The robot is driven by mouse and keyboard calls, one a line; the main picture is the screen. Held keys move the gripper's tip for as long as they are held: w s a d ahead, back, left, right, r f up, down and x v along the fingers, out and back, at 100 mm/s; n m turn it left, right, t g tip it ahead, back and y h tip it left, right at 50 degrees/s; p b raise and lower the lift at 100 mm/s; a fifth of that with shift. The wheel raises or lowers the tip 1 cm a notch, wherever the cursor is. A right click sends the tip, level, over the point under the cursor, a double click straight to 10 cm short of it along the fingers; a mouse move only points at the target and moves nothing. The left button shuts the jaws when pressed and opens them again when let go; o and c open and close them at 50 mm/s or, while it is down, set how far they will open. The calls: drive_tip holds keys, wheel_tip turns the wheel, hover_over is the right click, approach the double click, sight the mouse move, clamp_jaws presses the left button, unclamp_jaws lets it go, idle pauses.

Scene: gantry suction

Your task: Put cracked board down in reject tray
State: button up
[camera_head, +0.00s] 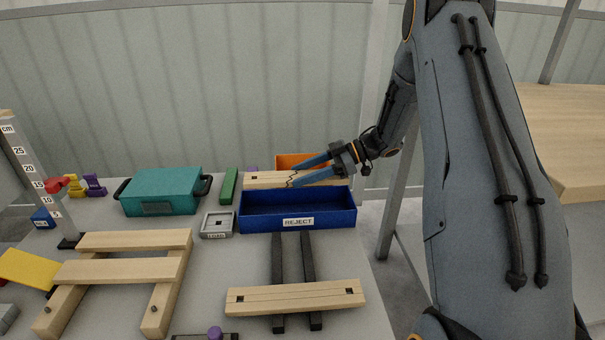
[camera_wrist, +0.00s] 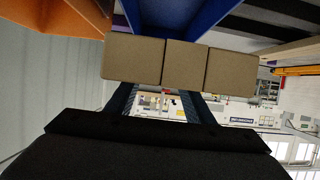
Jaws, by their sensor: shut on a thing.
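The cracked board (camera_head: 262,180) is pale wood with a dark zigzag crack near its middle. My gripper (camera_head: 293,175) is shut on it, with blue fingers reaching in from the right. The board lies lengthwise left to right at the back rim of the blue tray labelled REJECT (camera_head: 297,211). I cannot tell whether it touches the tray. The tray's visible inside looks empty; part of its back is hidden. In the wrist view the board (camera_wrist: 183,64) shows as a wooden face with two dark lines, close to the blue tray (camera_wrist: 205,18).
An orange bin (camera_head: 300,160) stands just behind the board. A green block (camera_head: 228,185) and a teal case (camera_head: 160,192) are to the left. Another board (camera_head: 296,297) lies across dark rails (camera_head: 308,252) in front. A wooden frame (camera_head: 125,270) stands front left.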

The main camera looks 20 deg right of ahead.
drive_tip(key=shift+r+p, duration=0.1)
drive_tip(key=shift+p, duration=0.25)
wheel_tip(320, 180, down, 6)
drive_tip(key=shift+b, duration=0.8)
drive_tip(key=shift+p, duration=0.95)
idle(1.2)
drive_tip(key=shift+f+b, duration=0.9)
drive_tip(key=shift+f, duration=1.7)
drive_tip(key=o, duration=1.3)
drive_tip(key=shift+c, duration=0.2)
drive_tip(key=shift+d, duration=0.1)
drive_tip(key=v, duration=0.7)
drive_tip(key=shift+s+d+r+p, duration=0.1)
drive_tip(key=shift+d+r+p, duration=0.1)
drive_tip(key=shift+d+p, duration=0.2)
drive_tip(key=shift+a+r, duration=0.1)
